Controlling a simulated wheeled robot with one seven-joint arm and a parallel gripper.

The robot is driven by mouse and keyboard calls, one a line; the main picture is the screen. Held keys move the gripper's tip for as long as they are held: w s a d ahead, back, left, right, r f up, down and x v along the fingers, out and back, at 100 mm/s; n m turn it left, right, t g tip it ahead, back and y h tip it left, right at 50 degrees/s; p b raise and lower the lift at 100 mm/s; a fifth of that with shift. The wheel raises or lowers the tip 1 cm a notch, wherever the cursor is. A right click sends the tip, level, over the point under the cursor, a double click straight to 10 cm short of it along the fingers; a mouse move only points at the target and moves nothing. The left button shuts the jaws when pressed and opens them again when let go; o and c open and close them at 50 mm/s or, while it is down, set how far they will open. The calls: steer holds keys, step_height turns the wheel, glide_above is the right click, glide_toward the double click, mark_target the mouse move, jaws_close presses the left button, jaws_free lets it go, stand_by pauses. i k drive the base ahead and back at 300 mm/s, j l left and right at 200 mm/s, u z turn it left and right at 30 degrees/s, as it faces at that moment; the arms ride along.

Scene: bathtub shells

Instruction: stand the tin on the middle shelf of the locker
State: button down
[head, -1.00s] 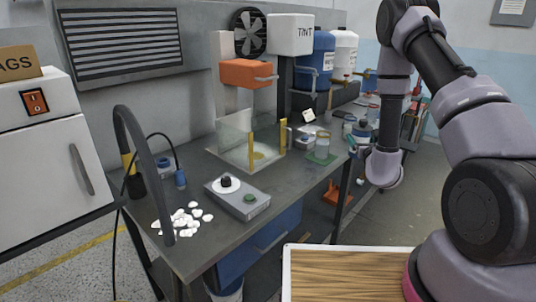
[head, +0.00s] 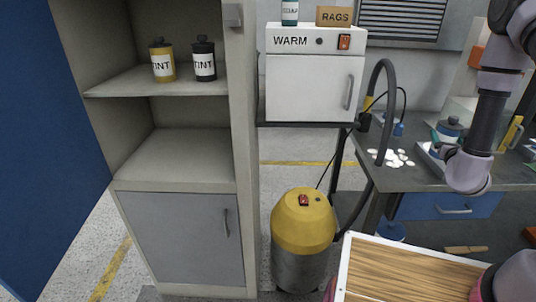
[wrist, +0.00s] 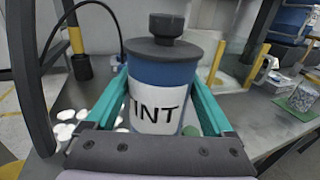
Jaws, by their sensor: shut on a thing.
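The tin (wrist: 160,88) is blue with a dark lid and a white label reading INT in the wrist view. My gripper (wrist: 163,80) has its teal fingers on both sides of it and is shut on it, with the tin upright. In the head view the tin (head: 450,127) is small, above the workbench at right. The locker (head: 243,150) stands open at left. Its shelf (head: 120,82) holds a yellow tin (head: 162,62) and a black tin (head: 204,62). The shelf surface below (head: 178,160) is bare. The locker's top is out of view.
The blue locker door (head: 45,150) hangs open at left. A yellow-topped drum (head: 302,230) stands on the floor right of the locker, below a white warming cabinet (head: 312,88). A dark hose (head: 368,150) arches beside the workbench (head: 420,178), which carries white pieces (head: 396,158).

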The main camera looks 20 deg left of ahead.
mark_target(190, 159)
steer(key=k+j+u, duration=0.15)
steer(key=u, duration=0.2)
steer(key=k+j+u, duration=0.2)
steer(key=u, duration=0.15)
steer(key=k+j+u, duration=0.1)
steer(key=j+u, duration=0.2)
steer(key=i+j+u, duration=0.2)
steer(key=u, duration=0.2)
steer(key=i+j+u, duration=0.2)
steer(key=u, duration=0.2)
